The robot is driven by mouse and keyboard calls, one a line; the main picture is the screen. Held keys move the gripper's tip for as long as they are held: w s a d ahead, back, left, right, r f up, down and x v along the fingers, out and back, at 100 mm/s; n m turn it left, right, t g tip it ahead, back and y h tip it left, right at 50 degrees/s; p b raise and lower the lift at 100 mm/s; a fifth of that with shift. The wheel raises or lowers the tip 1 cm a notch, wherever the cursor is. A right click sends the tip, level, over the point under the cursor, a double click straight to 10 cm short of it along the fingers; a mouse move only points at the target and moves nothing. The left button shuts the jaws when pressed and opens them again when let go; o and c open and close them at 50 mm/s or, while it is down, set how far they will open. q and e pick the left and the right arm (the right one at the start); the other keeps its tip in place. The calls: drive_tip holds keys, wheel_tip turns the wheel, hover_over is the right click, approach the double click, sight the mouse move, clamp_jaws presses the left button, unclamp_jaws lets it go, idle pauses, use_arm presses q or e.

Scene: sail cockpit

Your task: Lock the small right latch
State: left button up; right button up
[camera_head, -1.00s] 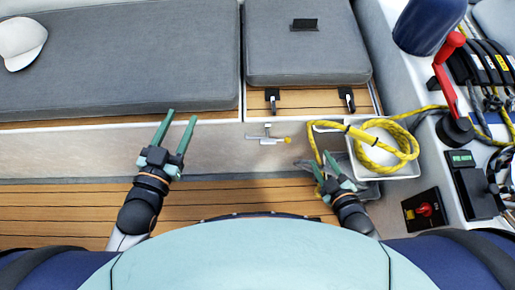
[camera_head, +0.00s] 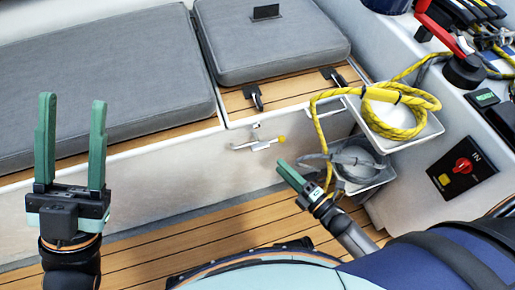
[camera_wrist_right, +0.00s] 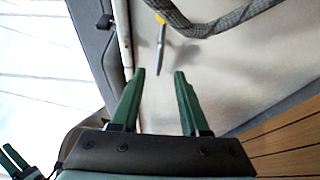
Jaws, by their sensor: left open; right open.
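Two small black-and-metal latches sit on the front wooden edge of the right locker lid in the head view; the right latch (camera_head: 334,77) is beside the yellow rope, and the left latch (camera_head: 254,97) is nearer. My left gripper (camera_head: 72,100) is open and empty at the far left.
A white bin (camera_head: 429,132) with coiled yellow rope (camera_head: 390,108) stands right of the latches. A lower bin (camera_head: 378,179) holds grey rope (camera_head: 350,160), close to my right gripper. Grey cushions (camera_head: 268,40) cover the seats. The wooden floor (camera_head: 190,243) is clear at left.

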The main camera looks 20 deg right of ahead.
sight(263, 149)
drive_tip(key=b+x, duration=0.2)
drive_tip(key=x, duration=0.8)
drive_tip(key=shift+w+a, duration=0.2)
drive_tip(key=shift+w, duration=0.1)
clamp_jaws()
idle(0.9)
